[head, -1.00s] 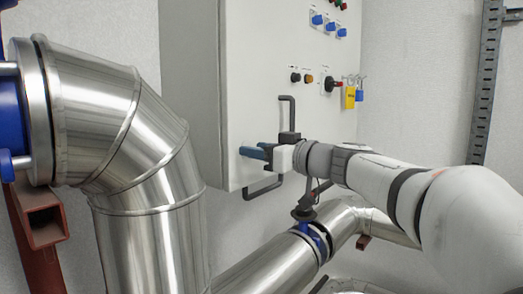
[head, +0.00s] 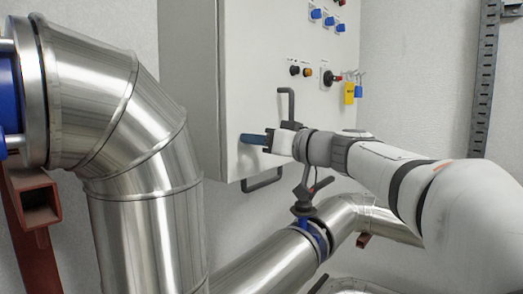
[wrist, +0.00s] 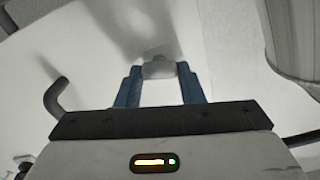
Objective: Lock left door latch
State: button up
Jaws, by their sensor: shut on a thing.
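The left door latch (wrist: 158,68) shows in the wrist view as a small grey piece on the light cabinet face, between my fingertips. My gripper (wrist: 158,72) has blue fingers, and they are shut on the latch from both sides. In the head view my gripper (head: 252,138) reaches the lower left part of the cabinet door (head: 270,60), pointing left. There the latch is hidden behind the fingers.
A dark handle (head: 290,100) stands out near my gripper, with another dark bar (head: 262,182) at the cabinet's lower edge. Large shiny pipes (head: 135,110) fill the left. A valve with a dark lever (head: 305,200) sits below my wrist. A yellow padlock (head: 349,94) hangs right.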

jog(key=shift+w+d+f+m+b, duration=0.15)
jog(key=shift+m+b, duration=0.75)
jog(key=shift+m, duration=2.9)
jog(key=shift+s+a+f+m+b, duration=0.15)
jog(key=shift+m+b, duration=0.75)
jog(key=shift+m, duration=2.9)
jog(key=shift+w+d, duration=0.1)
jog(key=o, duration=1)
jog(key=b+v, duration=0.1)
jog(key=v, duration=0.6)
jog(key=shift+s+d, duration=0.25)
jog(key=shift+d, duration=0.05)
